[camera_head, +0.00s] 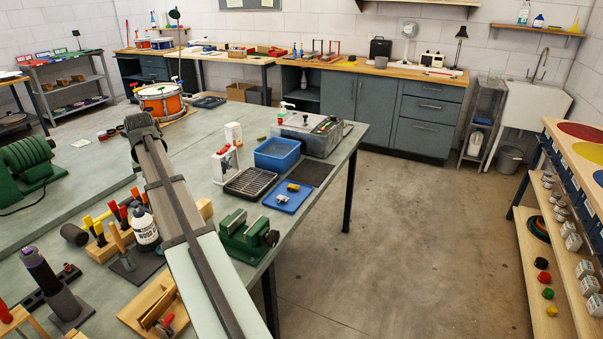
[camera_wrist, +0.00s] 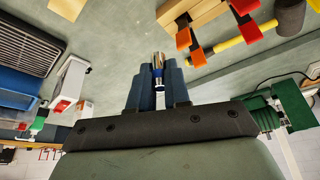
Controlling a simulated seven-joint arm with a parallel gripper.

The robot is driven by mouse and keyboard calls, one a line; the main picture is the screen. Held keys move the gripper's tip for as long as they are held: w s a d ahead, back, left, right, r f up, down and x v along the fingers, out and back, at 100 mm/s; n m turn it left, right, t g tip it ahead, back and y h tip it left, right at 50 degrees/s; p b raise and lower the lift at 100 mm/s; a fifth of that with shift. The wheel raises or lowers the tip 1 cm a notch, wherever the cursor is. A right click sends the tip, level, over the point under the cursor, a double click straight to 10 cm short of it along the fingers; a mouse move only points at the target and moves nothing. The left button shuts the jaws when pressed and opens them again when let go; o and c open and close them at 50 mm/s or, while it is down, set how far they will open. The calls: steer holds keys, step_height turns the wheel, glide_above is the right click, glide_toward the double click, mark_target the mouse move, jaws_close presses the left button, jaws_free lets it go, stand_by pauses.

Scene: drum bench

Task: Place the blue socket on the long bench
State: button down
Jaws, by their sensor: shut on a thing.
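My gripper (camera_wrist: 158,85) shows in the wrist view, its dark blue fingers shut on the blue socket (camera_wrist: 158,68). The socket is a small chrome cylinder with a blue band. It is held in the air above a grey-green worktop (camera_wrist: 120,35). In the head view my arm reaches out over the grey-green workbench (camera_head: 90,160), and my fingers and the socket are hidden behind it. A long wood-topped bench (camera_head: 340,67) with grey cabinets runs along the back wall. I cannot tell by looks alone which of these is the long bench.
On the workbench stand an orange drum (camera_head: 160,99), a blue bin (camera_head: 277,153), a blue tray (camera_head: 288,197), a green vise (camera_head: 247,236) and a white glue bottle (camera_head: 144,229). Bare worktop shows at the left.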

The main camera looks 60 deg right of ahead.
steer(key=s+d+f+m, duration=0.1)
steer(key=s+d, duration=0.2)
steer(key=d, duration=0.4)
steer(key=s+d+f+m+h, duration=0.1)
steer(key=s+d, duration=0.3)
steer(key=d, duration=0.2)
steer(key=s+d+f+m, duration=0.1)
steer(key=s+d, duration=0.2)
steer(key=d, duration=0.4)
steer(key=m+g+h, duration=0.1)
steer(key=m+g, duration=0.4)
steer(key=m, duration=0.7)
glide_above(313, 170)
steer(key=a, duration=0.1)
steer(key=shift+f, duration=1.5)
steer(key=f, duration=0.9)
steer(key=shift+w+a+f, duration=0.1)
steer(key=shift+a+f, duration=0.1)
steer(key=shift+f, duration=0.15)
steer(key=shift+f, duration=0.1)
steer(key=c, duration=1.1)
jaws_free()
